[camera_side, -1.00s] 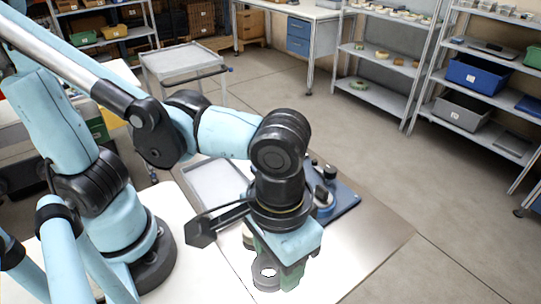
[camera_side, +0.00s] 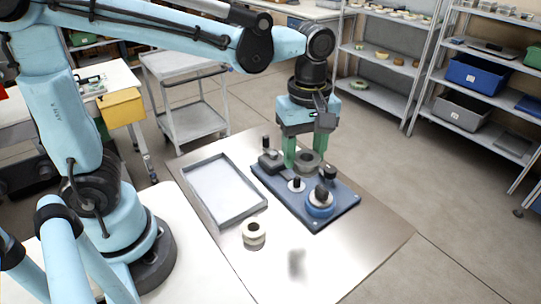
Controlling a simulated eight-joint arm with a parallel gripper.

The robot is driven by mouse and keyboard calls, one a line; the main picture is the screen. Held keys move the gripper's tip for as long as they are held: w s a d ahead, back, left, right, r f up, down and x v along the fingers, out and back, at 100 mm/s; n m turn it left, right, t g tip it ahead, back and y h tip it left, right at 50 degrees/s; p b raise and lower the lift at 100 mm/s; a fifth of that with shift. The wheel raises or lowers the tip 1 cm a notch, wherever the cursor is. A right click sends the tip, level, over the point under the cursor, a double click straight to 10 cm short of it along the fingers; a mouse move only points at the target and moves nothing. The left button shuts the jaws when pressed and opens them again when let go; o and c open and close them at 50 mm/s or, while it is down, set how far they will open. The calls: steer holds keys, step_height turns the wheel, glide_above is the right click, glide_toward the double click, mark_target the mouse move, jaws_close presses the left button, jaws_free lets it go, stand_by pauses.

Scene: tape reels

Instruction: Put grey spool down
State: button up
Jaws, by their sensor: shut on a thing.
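The grey spool (camera_side: 308,162) is a short ring with a dark centre hole. My gripper (camera_side: 305,155) points down with its green fingers on either side of the spool and is shut on it. The spool is held over the far part of the dark blue board (camera_side: 340,212). I cannot tell whether it touches the board or hangs just above it. My left finger and the parts on the board hide some of what lies beneath.
The board carries a blue reel (camera_side: 320,207) with a black knob, a white disc with a black knob (camera_side: 296,184) and a black block (camera_side: 270,161). A cream spool (camera_side: 254,235) stands near the empty grey tray (camera_side: 222,190). The metal table's front right is clear.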

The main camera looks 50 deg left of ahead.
steer(key=shift+w+a+f, duration=0.75)
steer(key=shift+a+f, duration=0.4)
steer(key=shift+f, duration=0.35)
steer(key=shift+w+a+f, duration=0.75)
steer(key=shift+a+f, duration=0.35)
steer(key=shift+f, duration=0.4)
steer(key=shift+w+a+f, duration=0.75)
steer(key=shift+a+f, duration=0.4)
steer(key=shift+f, duration=0.35)
steer(key=shift+f, duration=0.6)
steer(key=o, duration=1)
steer(key=shift+r, duration=0.1)
